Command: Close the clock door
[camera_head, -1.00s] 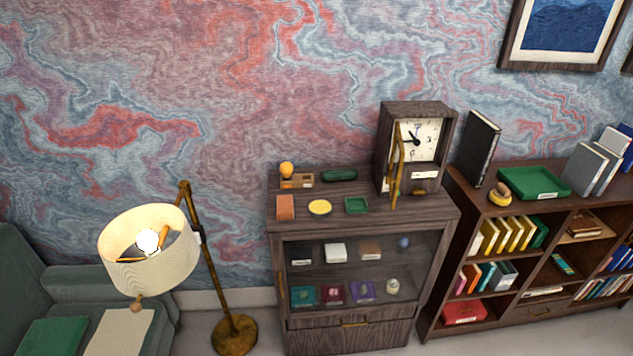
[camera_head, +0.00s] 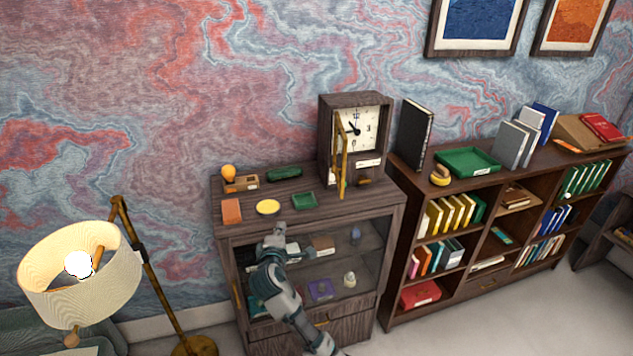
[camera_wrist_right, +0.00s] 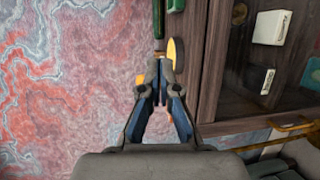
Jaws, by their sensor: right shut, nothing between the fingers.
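The clock (camera_head: 357,130) is a dark wooden box with a white dial, standing on the right part of the cabinet top in the head view. Its door (camera_head: 341,158), a thin brass-coloured frame, stands swung open at the front left of the dial. My right gripper (camera_head: 276,234) is in front of the cabinet's upper edge, to the left of and lower than the clock, apart from the door. In the right wrist view my right gripper (camera_wrist_right: 160,62) is shut and empty. The clock is not in that view. My left gripper is not in view.
A bookcase (camera_head: 400,180) stands at the right. A floor lamp (camera_head: 80,275) stands at the left.

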